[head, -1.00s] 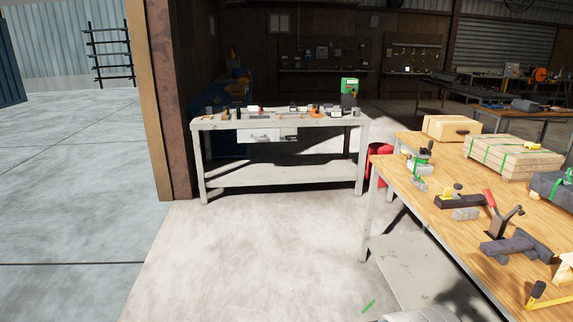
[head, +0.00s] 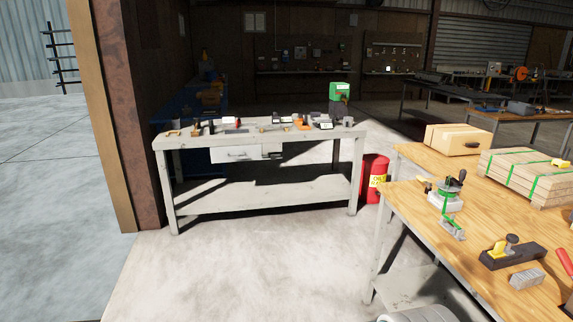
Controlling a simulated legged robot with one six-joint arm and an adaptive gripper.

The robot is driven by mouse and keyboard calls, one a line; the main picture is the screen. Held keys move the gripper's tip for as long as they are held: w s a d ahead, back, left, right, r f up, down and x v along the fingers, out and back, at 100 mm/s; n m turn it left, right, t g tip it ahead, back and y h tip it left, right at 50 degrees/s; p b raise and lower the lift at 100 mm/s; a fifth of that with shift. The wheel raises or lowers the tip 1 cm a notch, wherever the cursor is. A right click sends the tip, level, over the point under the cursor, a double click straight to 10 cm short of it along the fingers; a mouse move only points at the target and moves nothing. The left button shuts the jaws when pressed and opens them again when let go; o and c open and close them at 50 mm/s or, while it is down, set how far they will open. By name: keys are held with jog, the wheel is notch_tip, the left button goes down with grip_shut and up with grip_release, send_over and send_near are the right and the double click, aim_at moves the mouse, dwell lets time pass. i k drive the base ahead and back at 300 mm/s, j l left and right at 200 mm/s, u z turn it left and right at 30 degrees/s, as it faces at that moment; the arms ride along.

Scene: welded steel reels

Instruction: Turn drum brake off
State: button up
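I cannot pick out a drum brake or a steel reel in the head view. My gripper is not in view. A red handle (head: 565,259) is cut off by the right edge above the wooden-topped bench (head: 420,205); what it belongs to is not shown.
A grey workbench (head: 262,189) with small tools stands ahead. A pillar (head: 121,125) stands left. The concrete floor ahead is clear.

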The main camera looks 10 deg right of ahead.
aim_at(421, 178)
jog(key=i+j+z, duration=0.2)
jog(key=i, duration=1.25)
jog(key=i+l+z, duration=0.1)
jog(key=i+z, duration=0.9)
jog(key=z, duration=0.15)
jog(key=i, duration=0.35)
jog(key=l+z, duration=0.05)
